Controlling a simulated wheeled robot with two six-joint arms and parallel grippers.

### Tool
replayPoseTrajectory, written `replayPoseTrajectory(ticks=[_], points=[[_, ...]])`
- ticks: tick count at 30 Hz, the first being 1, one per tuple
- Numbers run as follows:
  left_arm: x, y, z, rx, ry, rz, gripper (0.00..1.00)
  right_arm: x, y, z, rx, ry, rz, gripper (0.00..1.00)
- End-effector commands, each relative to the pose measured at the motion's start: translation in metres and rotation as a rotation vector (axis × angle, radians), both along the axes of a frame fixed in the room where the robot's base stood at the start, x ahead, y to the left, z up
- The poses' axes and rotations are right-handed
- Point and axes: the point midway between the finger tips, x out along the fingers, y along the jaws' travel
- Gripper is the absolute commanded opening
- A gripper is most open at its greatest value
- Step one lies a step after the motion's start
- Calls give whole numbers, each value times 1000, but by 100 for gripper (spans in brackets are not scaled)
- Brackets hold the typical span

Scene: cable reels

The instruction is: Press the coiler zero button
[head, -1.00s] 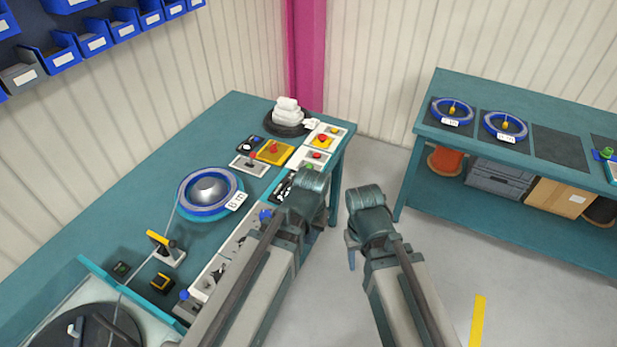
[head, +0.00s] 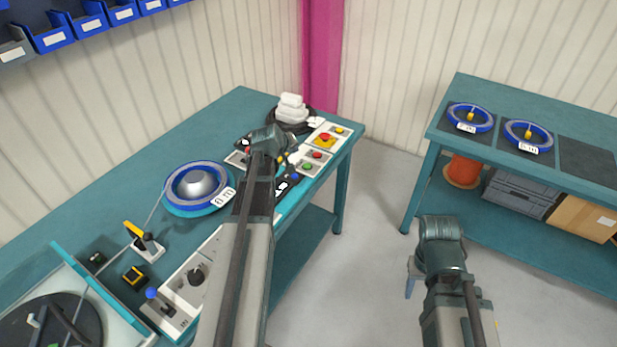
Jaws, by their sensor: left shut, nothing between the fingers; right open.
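The coiler (head: 197,185) is a blue ring with a grey domed hub on the left table (head: 95,200). A white tag (head: 223,197) with small dark print stands at its right side. My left gripper (head: 262,142) is shut and empty, over the controls right of the coiler. Its wrist hides the yellow box and the parts below it, and I cannot tell whether it touches a button. I cannot pick out the zero button; it may be behind the gripper. My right gripper (head: 412,280) is open and empty, above the floor right of the table.
A panel with red and green buttons (head: 313,160) and a yellow panel with a red button (head: 325,138) lie near the table's right edge. White rolls (head: 291,108) stand behind. A second table (head: 560,120) holds blue reels (head: 470,117).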

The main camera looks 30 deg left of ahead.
Motion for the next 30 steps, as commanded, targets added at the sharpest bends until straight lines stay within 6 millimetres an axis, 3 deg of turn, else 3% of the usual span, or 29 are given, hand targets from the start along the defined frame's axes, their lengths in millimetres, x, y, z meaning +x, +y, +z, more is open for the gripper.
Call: replayPoseTrajectory(ticks=[17, 30], points=[[0, 5, -4, -3, -8, 10, 0, 0, 0, -5, 0, 0, 0, 50], [0, 5, -53, -2, -7, 10, 0, 0, 0, -54, 0, 0, 0, 50]])
